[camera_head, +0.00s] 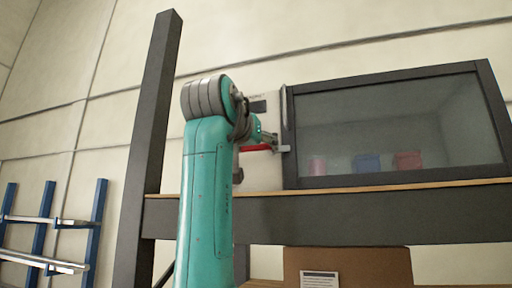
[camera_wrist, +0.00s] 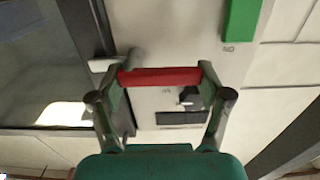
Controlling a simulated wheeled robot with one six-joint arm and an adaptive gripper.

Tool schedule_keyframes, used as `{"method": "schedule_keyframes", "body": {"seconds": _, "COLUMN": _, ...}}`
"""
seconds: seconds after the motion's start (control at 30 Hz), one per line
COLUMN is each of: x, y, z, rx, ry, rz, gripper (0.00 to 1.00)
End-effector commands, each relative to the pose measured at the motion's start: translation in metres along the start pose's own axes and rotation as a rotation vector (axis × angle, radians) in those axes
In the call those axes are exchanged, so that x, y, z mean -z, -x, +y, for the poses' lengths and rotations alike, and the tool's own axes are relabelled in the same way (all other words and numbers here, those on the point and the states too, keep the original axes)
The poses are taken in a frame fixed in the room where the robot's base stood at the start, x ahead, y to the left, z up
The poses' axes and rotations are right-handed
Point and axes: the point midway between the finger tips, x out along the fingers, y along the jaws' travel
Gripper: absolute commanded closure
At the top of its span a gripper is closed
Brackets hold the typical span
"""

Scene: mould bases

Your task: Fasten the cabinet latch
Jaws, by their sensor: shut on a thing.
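The cabinet (camera_head: 297,165) has a dark-framed glass door that looks closed, seen at the right in the head view. The latch has a red handle (camera_head: 257,148) at the left side of the door frame, with a pale metal piece (camera_head: 283,148) at the frame's edge. In the wrist view the red handle (camera_wrist: 160,77) lies level between my fingertips, and its metal end (camera_wrist: 128,60) reaches toward the door frame (camera_wrist: 88,25). My gripper (camera_wrist: 162,74) is shut on the red handle. In the head view my arm partly hides the gripper.
A shelf beam (camera_head: 330,215) runs below the cabinet, and a dark post (camera_head: 157,110) stands left of my arm. A cardboard box (camera_head: 370,265) is under the beam. Blue racks (camera_head: 95,220) stand far left. A green block (camera_wrist: 241,20) is on the pale panel.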

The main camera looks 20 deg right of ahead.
Motion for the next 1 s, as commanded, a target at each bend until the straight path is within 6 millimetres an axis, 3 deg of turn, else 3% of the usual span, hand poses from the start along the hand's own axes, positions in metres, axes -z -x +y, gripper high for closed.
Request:
{"method": "schedule_keyframes", "body": {"seconds": 0.27, "x": 0.000, "y": 0.000, "z": 0.000, "rx": 0.000, "ry": -0.005, "rz": -0.001, "gripper": 0.57}}
{"method": "schedule_keyframes", "body": {"seconds": 0.3, "x": 0.000, "y": 0.000, "z": 0.000, "rx": 0.000, "ry": -0.005, "rz": -0.001, "gripper": 0.15}}
{"method": "schedule_keyframes", "body": {"seconds": 0.37, "x": 0.000, "y": 0.000, "z": 0.000, "rx": 0.000, "ry": -0.004, "rz": -0.001, "gripper": 0.00}}
{"method": "schedule_keyframes", "body": {"seconds": 0.77, "x": 0.000, "y": 0.003, "z": 0.000, "rx": 0.001, "ry": -0.004, "rz": 0.000, "gripper": 0.00}}
{"method": "schedule_keyframes", "body": {"seconds": 1.0, "x": 0.000, "y": 0.034, "z": -0.001, "rx": 0.005, "ry": -0.007, "rz": 0.001, "gripper": 0.00}}
